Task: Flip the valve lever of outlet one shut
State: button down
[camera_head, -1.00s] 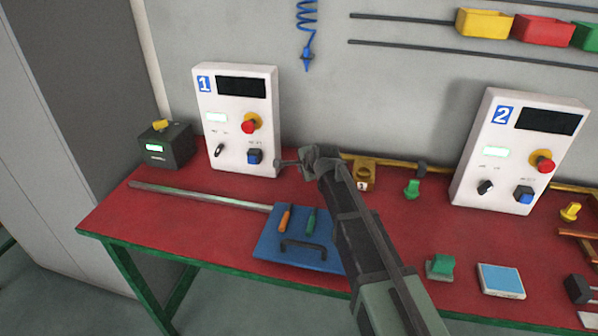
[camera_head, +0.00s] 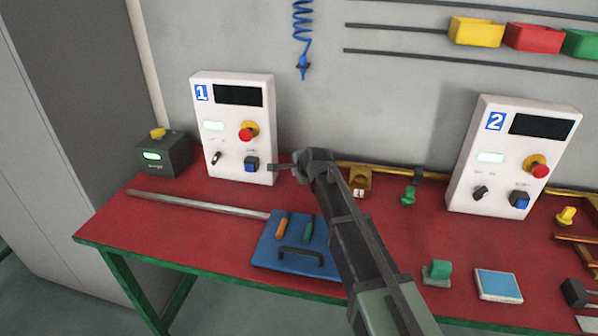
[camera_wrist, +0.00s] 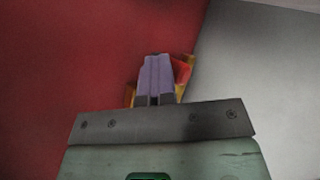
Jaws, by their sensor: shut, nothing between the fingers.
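The brass outlet block marked 1 (camera_head: 359,183) stands on the red bench, just right of my gripper in the head view. My gripper (camera_head: 280,167) is shut and empty, low over the bench by the right edge of panel 1. In the wrist view the closed fingers (camera_wrist: 155,75) lie in front of a yellow-brass part (camera_wrist: 190,66) with a red piece (camera_wrist: 181,72), which may be the valve lever. The fingers hide most of it. I cannot tell whether they touch it. The lever is not clear in the head view.
Panel 1 (camera_head: 235,128) stands left of my gripper, and panel 2 (camera_head: 512,155) stands at right. A blue board (camera_head: 275,249) with tools lies in front. A green valve knob (camera_head: 408,195) sits right of the outlet block. The bench front is partly free.

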jog(key=shift+w+a+r, duration=0.1)
jog(key=shift+w+r, duration=0.05)
jog(key=shift+w, duration=0.15)
jog(key=s, duration=0.3)
jog(key=s+p, duration=0.1)
jog(key=s, duration=0.1)
jog(key=shift+s+a+r, duration=0.1)
jog(key=shift+a+r, duration=0.2)
jog(key=shift+a, duration=0.1)
jog(key=s+a+r+p, duration=0.1)
jog(key=s+r+p, duration=0.5)
jog(key=shift+s, duration=0.25)
